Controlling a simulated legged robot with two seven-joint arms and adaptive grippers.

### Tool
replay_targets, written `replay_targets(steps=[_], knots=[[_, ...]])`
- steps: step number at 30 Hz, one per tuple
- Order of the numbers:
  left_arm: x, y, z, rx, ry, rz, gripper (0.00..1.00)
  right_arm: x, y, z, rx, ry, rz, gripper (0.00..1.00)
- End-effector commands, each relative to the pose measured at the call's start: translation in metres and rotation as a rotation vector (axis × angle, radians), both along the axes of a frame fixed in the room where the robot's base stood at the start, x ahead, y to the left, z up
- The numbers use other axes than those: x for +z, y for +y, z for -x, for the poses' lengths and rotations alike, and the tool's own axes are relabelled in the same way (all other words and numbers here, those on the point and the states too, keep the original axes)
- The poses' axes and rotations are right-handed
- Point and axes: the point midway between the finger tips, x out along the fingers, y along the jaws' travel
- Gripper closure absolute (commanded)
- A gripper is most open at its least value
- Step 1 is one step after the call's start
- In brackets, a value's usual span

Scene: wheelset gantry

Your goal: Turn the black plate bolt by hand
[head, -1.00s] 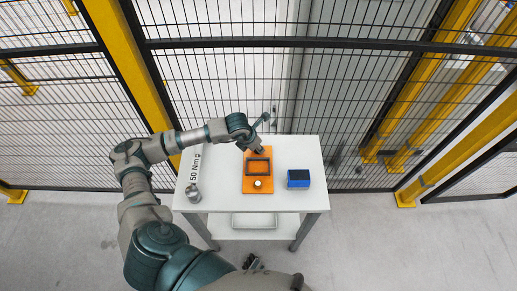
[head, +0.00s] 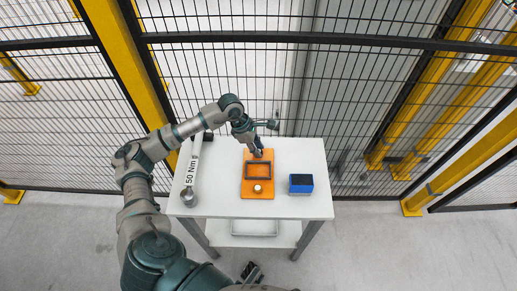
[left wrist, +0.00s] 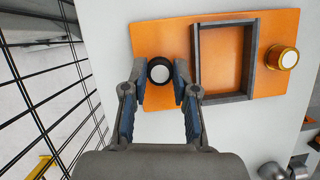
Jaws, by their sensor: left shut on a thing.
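The black plate bolt (left wrist: 159,71) is a round black knob with a pale top, near one end of the orange plate (left wrist: 165,35). My left gripper (left wrist: 160,78) has a finger on each side of it and is shut on it. In the head view my left gripper (head: 256,153) reaches down to the far end of the orange plate (head: 249,191) and hides the bolt. A dark part (head: 252,272) at the bottom edge may be my right gripper; its jaws cannot be made out.
A dark rectangular frame (head: 246,171) and a brass bolt with a pale top (head: 257,189) are on the plate. A blue box (head: 301,189), a silver cylinder (head: 189,197) and a "50 Nm" label (head: 191,170) lie on the white table (head: 316,160). Mesh fencing stands behind.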

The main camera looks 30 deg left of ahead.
Motion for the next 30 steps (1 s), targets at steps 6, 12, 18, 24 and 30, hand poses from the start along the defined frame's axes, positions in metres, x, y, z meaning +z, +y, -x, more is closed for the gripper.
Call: replay_targets(steps=[6, 12, 18, 24, 30], knots=[[0.005, 0.003, -0.005, -0.105, -0.019, -0.001, 1.0, 0.015, 0.0, -0.002, -0.002, -0.005, 0.0, 0.6], [0.006, 0.003, -0.005, -0.16, -0.019, -0.002, 1.0, 0.022, 0.0, -0.003, -0.002, -0.005, 0.0, 0.6], [0.006, 0.003, -0.005, -0.178, -0.019, -0.001, 1.0, 0.024, 0.0, -0.004, -0.003, -0.006, -0.001, 0.6], [0.007, 0.003, -0.006, -0.178, -0.019, -0.002, 1.0, 0.024, 0.0, -0.004, -0.003, -0.005, 0.0, 0.6], [0.006, 0.003, -0.006, -0.178, -0.019, -0.001, 0.61, 0.024, 0.0, -0.004, -0.003, -0.005, 0.0, 0.6]])
